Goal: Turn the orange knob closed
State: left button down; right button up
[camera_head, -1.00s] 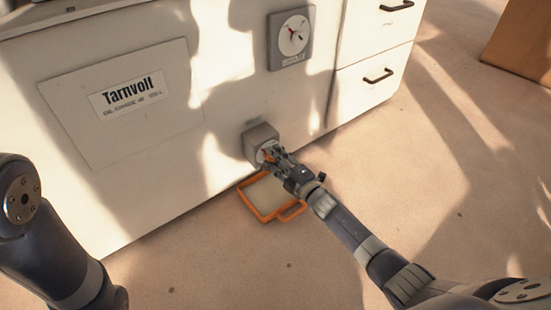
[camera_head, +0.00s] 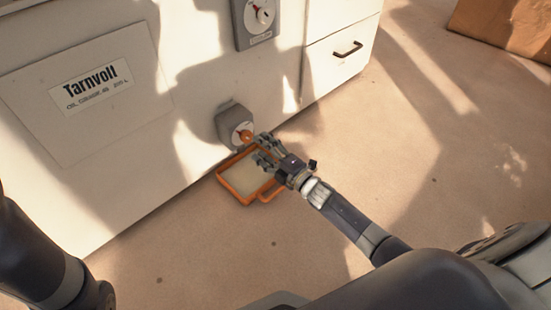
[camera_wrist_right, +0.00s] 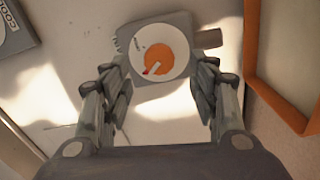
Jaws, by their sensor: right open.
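The orange knob (camera_head: 245,136) sits on a white dial face on a grey box (camera_head: 229,121) low on the white cabinet front. In the right wrist view the orange knob (camera_wrist_right: 158,58) shows straight ahead, with a pale pointer bar and a red tip toward the lower left. My right gripper (camera_head: 262,150) is just off the knob, to its lower right in the head view. Its fingers (camera_wrist_right: 160,90) are spread open and empty, with the knob beyond and between them. My left arm shows at the left edge, but its gripper is out of view.
An orange-rimmed tray (camera_head: 226,187) with a handle lies on the floor below the knob, under my right gripper. A grey dial panel (camera_head: 243,37) is higher on the cabinet. A drawer (camera_head: 325,60) is shut. A brown box (camera_head: 500,28) stands far right.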

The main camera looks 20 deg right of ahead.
jog(key=v, duration=0.6)
jog(key=shift+s, duration=0.2)
